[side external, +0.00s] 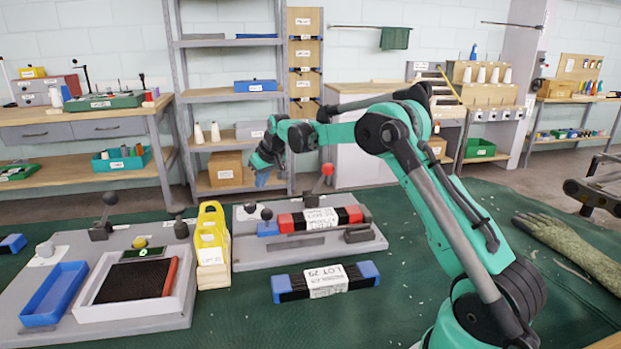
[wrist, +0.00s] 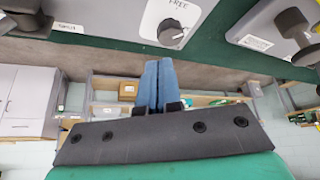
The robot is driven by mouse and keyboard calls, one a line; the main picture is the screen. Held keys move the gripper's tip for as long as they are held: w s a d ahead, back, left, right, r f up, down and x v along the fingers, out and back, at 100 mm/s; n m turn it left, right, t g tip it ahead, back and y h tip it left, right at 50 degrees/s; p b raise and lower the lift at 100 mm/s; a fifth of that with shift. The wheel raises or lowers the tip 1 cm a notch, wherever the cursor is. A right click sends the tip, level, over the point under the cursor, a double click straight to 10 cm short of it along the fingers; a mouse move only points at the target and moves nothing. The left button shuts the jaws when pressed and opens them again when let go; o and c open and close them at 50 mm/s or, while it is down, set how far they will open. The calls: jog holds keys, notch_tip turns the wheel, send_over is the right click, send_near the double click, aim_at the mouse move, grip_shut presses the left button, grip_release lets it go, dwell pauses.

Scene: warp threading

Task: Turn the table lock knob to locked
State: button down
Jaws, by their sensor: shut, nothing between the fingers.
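The table lock knob (wrist: 172,34) is a small dark round knob on a white label plate reading FREE in the wrist view. It appears to be the dark knob (side external: 250,207) at the back left corner of the right-hand grey board (side external: 245,258) in the side view. Which way its pointer faces is too small to tell. My gripper (side external: 262,183) hangs above and behind that corner, apart from the knob. Its two blue fingers (wrist: 158,62) are shut together and empty, with the tips just short of the knob in the wrist view.
The board also carries a red-and-black block (side external: 320,217) and a red-topped lever (side external: 327,172). A yellow holder (side external: 212,245) stands left of it. A blue-ended bar (side external: 326,281) lies in front. The left board (side external: 100,333) bears upright knobs and trays.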

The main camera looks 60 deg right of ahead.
jog(key=shift+f, duration=3.3)
jog(key=shift+w+a, duration=0.1)
jog(key=shift+w, duration=0.15)
jog(key=shift+a, duration=0.5)
jog(key=shift+a, duration=0.15)
jog(key=shift+w+a, duration=0.1)
jog(key=shift+a, duration=0.1)
jog(key=shift+w+a, duration=0.2)
jog(key=shift+a, duration=0.05)
jog(key=shift+s+a, duration=0.2)
jog(key=shift+s, duration=0.1)
jog(key=shift+r, duration=3.05)
